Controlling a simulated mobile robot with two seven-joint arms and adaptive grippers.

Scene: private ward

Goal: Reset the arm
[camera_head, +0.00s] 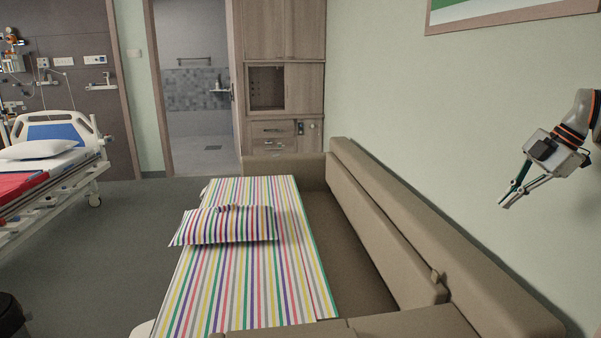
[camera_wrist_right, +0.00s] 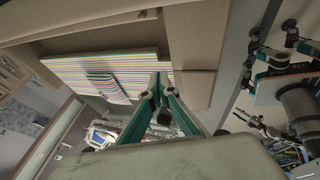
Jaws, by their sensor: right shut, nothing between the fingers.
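A brown sofa (camera_head: 375,215) runs along the right wall. Beside it is a striped sheet (camera_head: 250,290) with a striped pillow (camera_head: 228,226) on it. A hospital bed (camera_head: 52,160) stands far left. Grey floor (camera_head: 120,255) is clear between them.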

